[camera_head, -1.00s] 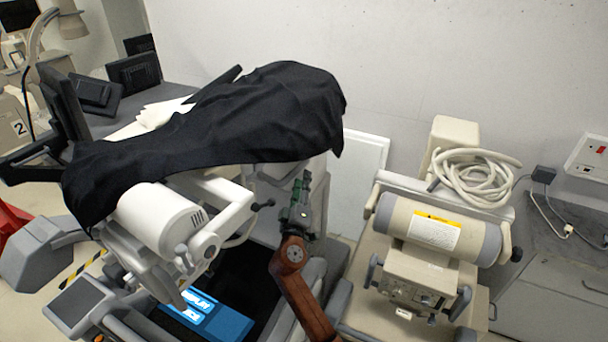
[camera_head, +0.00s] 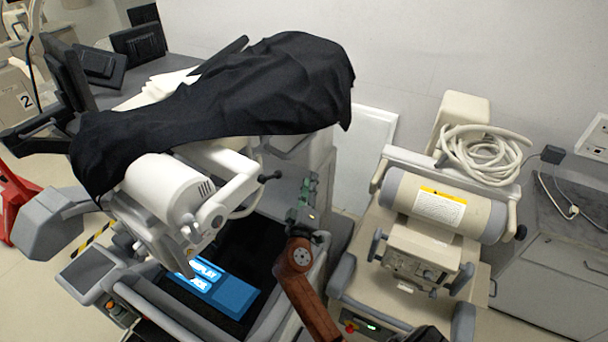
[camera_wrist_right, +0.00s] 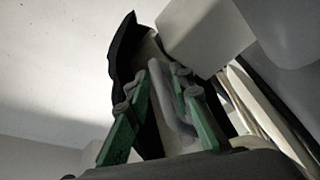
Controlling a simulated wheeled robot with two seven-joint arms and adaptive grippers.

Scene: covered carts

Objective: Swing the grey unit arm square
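The grey-white unit with a white cylinder (camera_head: 168,192) stands at left under a black cloth (camera_head: 230,95). Its pale jointed arm (camera_head: 232,186) reaches right to a small dark knob (camera_head: 270,178). My right gripper (camera_head: 309,185) is upright to the right of that knob, apart from it in the head view. In the right wrist view its green fingers (camera_wrist_right: 165,110) are spread, with a grey curved bar (camera_wrist_right: 172,108) showing between or beyond them. I cannot tell whether they touch it. My left gripper is not in view.
A beige cart (camera_head: 400,290) with a cylinder (camera_head: 440,205) and coiled hose (camera_head: 484,155) stands close on the right. A white board (camera_head: 365,160) leans at the wall behind. A red object (camera_head: 18,205) is at far left.

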